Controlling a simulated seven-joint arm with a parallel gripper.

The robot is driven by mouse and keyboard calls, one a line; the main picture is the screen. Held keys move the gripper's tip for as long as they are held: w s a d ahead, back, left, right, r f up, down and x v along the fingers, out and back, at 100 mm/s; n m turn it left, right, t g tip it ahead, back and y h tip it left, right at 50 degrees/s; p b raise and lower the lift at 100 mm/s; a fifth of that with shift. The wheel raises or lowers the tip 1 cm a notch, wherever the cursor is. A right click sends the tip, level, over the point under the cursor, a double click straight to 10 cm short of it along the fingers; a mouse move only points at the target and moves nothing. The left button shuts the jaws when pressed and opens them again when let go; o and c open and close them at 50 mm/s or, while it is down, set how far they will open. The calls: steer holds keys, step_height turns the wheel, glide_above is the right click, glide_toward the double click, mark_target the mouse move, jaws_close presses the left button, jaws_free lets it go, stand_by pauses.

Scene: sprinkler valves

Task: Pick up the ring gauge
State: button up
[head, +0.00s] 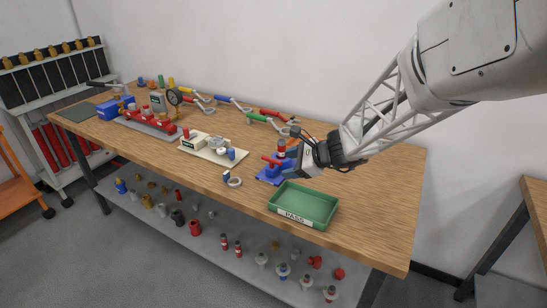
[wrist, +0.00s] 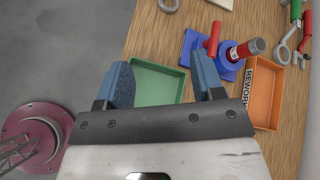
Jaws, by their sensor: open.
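A grey ring at the top edge of the wrist view (wrist: 168,5) is partly cut off and seems to be the same piece. My gripper (wrist: 163,82) is open, with nothing between its blue-padded fingers. In the head view my gripper (head: 303,158) hangs above the bench, to the right of the ring and apart from it.
A green PASS tray (head: 326,211) stands at the bench's front edge. A blue stand with a red-handled valve (head: 270,172) is beside my gripper. An orange REWORK tray (wrist: 262,100) lies right of it. A cream board (head: 240,158) and several colour-handled tools lie farther left and back.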

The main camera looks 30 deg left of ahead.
mark_target(228, 173)
steer(key=a+f+m, duration=0.2)
steer(key=a+f, duration=0.2)
steer(key=a, duration=0.2)
steer(key=w+a+f+m+y, duration=0.1)
steer(key=a+f+m, duration=0.1)
steer(key=a+f, duration=0.2)
steer(key=a+f+m+y, duration=0.1)
steer(key=a+f, duration=0.3)
steer(key=a, duration=0.4)
steer(key=shift+w+a+f+m+t, duration=0.2)
steer(key=shift+w+a+m+t, duration=0.15)
steer(key=shift+m, duration=0.25)
steer(key=shift+s, duration=0.1)
steer(key=shift+x, duration=1.25)
steer(key=shift+x, duration=2.6)
steer(key=shift+r, duration=0.15)
steer(key=c, duration=1)
steer(key=shift+r, duration=0.1)
